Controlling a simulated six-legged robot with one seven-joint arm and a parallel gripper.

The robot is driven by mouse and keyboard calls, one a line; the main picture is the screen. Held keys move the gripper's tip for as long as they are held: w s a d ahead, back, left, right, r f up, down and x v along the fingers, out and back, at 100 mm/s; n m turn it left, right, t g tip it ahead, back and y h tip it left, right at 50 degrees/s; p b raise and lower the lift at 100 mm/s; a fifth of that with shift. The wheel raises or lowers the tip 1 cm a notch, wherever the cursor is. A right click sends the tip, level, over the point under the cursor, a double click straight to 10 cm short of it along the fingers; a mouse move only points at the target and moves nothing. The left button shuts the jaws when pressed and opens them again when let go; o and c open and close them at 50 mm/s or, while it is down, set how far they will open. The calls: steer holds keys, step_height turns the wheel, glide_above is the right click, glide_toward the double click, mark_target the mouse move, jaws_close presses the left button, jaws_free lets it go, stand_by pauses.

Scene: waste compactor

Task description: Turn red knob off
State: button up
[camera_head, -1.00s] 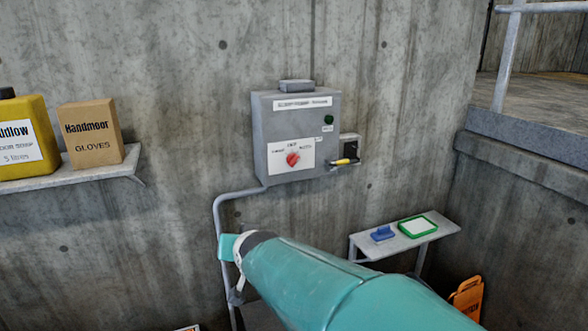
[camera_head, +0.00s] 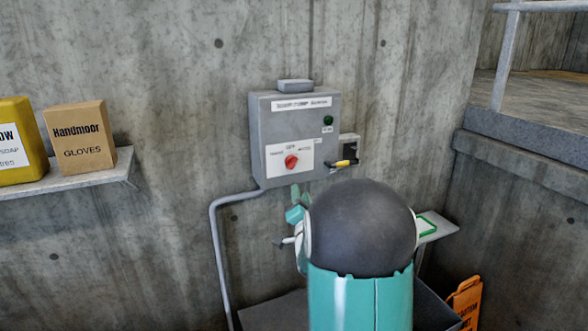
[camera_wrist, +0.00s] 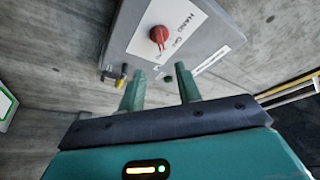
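The red knob (camera_head: 291,161) sits on a white label plate on the front of a grey control box (camera_head: 259,140) on the concrete wall. In the wrist view the red knob (camera_wrist: 158,35) is at the top centre, ahead of my fingertips. My gripper (camera_wrist: 160,80) has its two green fingers spread apart with nothing between them, and it is short of the knob. In the head view my gripper (camera_head: 296,203) is below the box, partly hidden by my arm. The knob's exact pointer setting is too small to read.
A yellow-handled switch (camera_head: 343,162) juts out at the box's right side. A green button (camera_head: 328,120) is above it. A shelf (camera_head: 80,185) with a gloves box (camera_head: 80,138) is at left.

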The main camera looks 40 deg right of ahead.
mark_target(295, 165)
steer(key=x, duration=1.2)
steer(key=shift+w, duration=0.25)
jaws_close()
